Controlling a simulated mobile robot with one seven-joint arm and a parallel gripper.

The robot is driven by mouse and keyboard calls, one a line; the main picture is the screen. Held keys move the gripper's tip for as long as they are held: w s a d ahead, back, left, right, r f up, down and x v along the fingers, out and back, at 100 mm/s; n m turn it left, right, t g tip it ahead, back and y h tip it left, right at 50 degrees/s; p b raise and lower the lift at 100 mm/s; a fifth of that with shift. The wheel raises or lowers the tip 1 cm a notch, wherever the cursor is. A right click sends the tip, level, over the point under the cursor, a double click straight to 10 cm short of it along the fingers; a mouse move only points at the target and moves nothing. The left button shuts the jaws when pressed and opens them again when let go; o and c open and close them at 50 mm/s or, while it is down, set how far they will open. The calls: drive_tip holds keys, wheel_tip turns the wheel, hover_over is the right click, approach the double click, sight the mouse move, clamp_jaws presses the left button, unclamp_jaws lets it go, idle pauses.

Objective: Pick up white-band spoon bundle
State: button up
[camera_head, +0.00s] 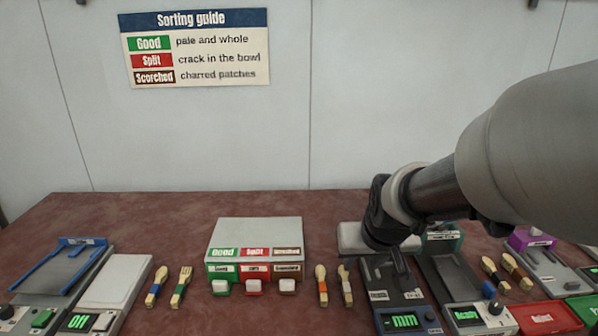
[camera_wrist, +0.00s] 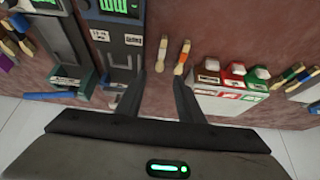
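The white-band spoon bundle (camera_head: 346,286) lies on the table right of the sorting box in the head view. It appears as a pale, slim bundle with a whitish band. In the wrist view the bundle (camera_wrist: 162,53) lies ahead of the gap between my fingers. An orange-red-band bundle (camera_head: 321,285) lies just left of it in the head view, and in the wrist view it (camera_wrist: 182,57) is on the right. My gripper (camera_wrist: 159,77) is open and empty, above and apart from the bundles. In the head view my gripper (camera_head: 400,265) is to their right, over a device.
The sorting box (camera_head: 255,240) with green, red and brown labels stands left of the bundles. A dark device with a green display (camera_head: 405,320) stands close on their right. Blue-band (camera_head: 155,287) and green-band (camera_head: 181,287) bundles lie farther left.

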drive_tip(key=b, duration=0.4)
approach(346, 282)
drive_tip(key=shift+x, duration=0.9)
drive_tip(key=shift+b+x, duration=1.2)
drive_tip(key=shift+x, duration=2)
clamp_jaws()
